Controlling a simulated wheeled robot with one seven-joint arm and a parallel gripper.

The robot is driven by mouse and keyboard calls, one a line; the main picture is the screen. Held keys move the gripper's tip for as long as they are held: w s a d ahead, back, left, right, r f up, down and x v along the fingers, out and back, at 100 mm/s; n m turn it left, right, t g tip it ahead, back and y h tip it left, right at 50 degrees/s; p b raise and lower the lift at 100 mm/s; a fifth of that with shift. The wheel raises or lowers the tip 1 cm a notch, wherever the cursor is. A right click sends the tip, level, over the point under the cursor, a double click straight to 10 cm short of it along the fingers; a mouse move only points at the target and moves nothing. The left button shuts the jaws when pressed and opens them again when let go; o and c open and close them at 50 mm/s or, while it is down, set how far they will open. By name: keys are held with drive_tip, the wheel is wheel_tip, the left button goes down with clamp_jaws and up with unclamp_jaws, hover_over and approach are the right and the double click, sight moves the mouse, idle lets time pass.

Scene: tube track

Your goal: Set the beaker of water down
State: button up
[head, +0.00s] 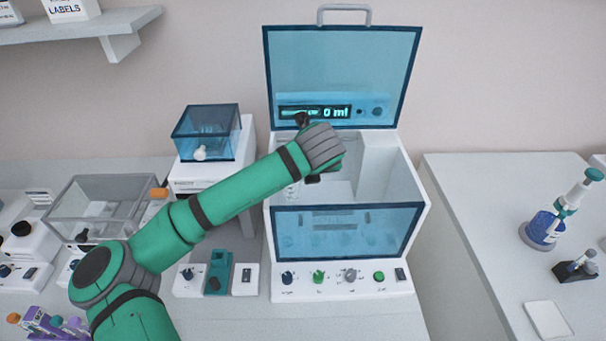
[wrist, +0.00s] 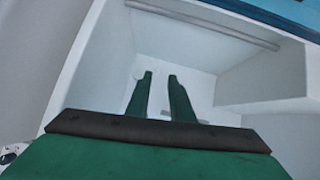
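My gripper (wrist: 159,76) reaches into the white chamber of the lidded machine (head: 350,278). In the wrist view its two green fingers stand apart, with only pale chamber surface visible between them. In the head view my wrist hides the fingers. A faint clear, glassy shape (head: 292,190) shows just below my forearm at the chamber's left side; I cannot tell whether it is the beaker of water. No beaker is clearly visible in the wrist view. The machine's blue lid (head: 345,65) is raised, and its display (head: 315,112) reads 0 ml.
The chamber has a blue front pane (head: 345,232) and white walls close around my gripper. To the left stand a smaller blue-topped device (head: 207,135) and a clear box (head: 100,205). The right bench holds a bottle-top dispenser (head: 545,229) and a white tray (head: 549,320).

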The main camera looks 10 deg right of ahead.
drive_tip(key=v, duration=0.7)
